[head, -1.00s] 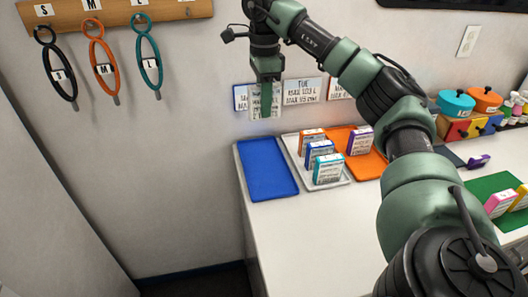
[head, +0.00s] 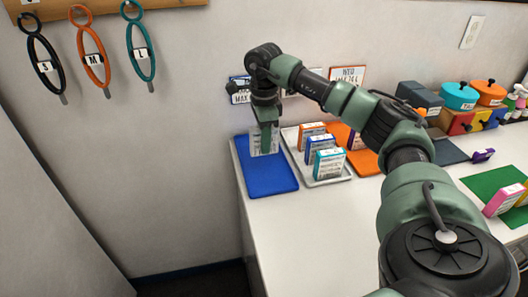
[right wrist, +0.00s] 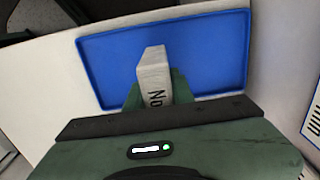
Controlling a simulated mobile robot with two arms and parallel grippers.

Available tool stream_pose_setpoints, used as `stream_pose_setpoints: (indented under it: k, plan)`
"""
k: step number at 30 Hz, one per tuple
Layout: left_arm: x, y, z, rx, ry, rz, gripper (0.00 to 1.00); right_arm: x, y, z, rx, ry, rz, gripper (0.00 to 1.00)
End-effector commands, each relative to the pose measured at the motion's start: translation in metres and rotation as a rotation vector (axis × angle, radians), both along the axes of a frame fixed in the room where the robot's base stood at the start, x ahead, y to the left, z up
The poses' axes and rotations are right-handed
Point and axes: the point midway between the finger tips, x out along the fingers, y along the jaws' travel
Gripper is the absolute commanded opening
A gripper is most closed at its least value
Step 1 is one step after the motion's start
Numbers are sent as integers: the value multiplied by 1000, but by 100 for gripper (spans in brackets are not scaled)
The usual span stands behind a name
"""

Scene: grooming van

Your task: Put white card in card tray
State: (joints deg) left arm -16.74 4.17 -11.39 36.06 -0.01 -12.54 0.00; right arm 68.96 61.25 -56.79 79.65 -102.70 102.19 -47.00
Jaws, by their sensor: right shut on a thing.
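My right gripper (head: 267,138) is shut on the white card (head: 257,144), a thin upright box with dark print. In the head view the card stands over the far part of the blue tray (head: 267,183). The right wrist view shows the card (right wrist: 153,72) between the fingers, with the empty blue tray (right wrist: 215,57) behind it. I cannot tell whether the card's lower edge touches the tray. A white tray (head: 331,179) beside it holds orange, blue and teal cards. My left gripper is not in view.
An orange tray (head: 366,165) with a purple card lies right of the white tray. A green mat (head: 484,184) with pink and yellow cards lies at the right. Wall signs (head: 347,77) hang behind. Colourful pots (head: 458,96) stand at the back right. The counter front is clear.

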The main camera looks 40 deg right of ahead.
Motion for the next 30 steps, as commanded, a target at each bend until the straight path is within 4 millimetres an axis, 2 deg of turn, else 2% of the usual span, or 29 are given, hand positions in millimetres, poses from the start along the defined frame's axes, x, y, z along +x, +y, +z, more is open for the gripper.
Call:
stream_pose_setpoints:
  k: [6, 8, 19, 20, 22, 30]
  plan:
    - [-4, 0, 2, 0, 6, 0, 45, -1, 0, -33, 0, 4, 0, 0]
    - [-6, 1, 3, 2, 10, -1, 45, -1, 0, -38, 0, 2, 1, 0]
    - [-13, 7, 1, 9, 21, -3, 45, -1, 0, -43, 0, 2, 1, 0]
    - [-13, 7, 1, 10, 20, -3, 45, -1, 0, -43, 0, 2, 1, 26]
    - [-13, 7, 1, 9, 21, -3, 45, -1, 0, -43, 0, 2, 1, 45]
    - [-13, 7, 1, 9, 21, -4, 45, -1, 0, -42, 0, 1, 1, 45]
